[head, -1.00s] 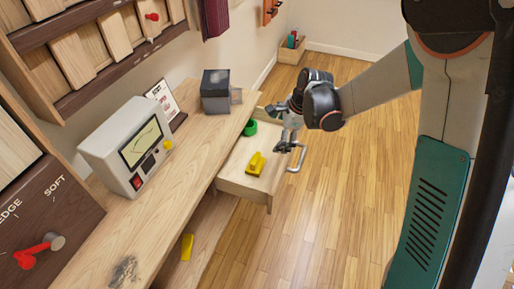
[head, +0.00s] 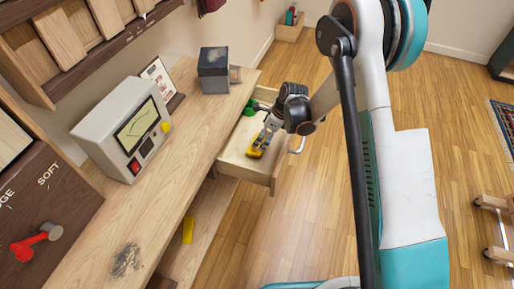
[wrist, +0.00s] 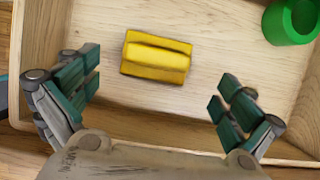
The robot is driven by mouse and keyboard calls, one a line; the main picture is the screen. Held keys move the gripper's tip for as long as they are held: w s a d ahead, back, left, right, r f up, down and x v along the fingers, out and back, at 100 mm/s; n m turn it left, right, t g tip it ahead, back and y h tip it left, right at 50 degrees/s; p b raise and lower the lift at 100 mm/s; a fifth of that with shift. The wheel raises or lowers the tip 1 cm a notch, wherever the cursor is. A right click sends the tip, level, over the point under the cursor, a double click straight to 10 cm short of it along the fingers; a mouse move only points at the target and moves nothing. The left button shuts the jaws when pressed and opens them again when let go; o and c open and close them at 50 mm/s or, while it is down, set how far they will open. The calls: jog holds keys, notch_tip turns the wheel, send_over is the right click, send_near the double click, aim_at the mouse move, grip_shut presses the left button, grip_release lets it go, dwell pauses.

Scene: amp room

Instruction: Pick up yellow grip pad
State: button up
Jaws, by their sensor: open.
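A yellow block-like pad (head: 254,152) lies in the open wooden drawer (head: 240,174); in the wrist view the pad (wrist: 156,58) lies flat on the drawer floor with a raised bar along its middle. My gripper (head: 262,143) is over the drawer, just above the pad, and partly hides it in the head view. In the wrist view my gripper (wrist: 154,88) is open and empty, its fingers wide apart to the left and right of the pad. The pad is a little ahead of the line between the fingertips.
A green cup-like ring (wrist: 291,20) stands in the drawer, right of the pad. The drawer walls surround the gripper closely. Another yellow piece (head: 188,230) is on the lower shelf. A meter box (head: 125,125) and a grey block (head: 214,70) stand on the bench.

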jog(key=shift+b+x, duration=1.55)
jog(key=shift+x, duration=1.7)
jog(key=shift+s+r, duration=0.1)
jog(key=shift+s, duration=0.1)
jog(key=shift+c, duration=0.6)
jog(key=c, duration=0.9)
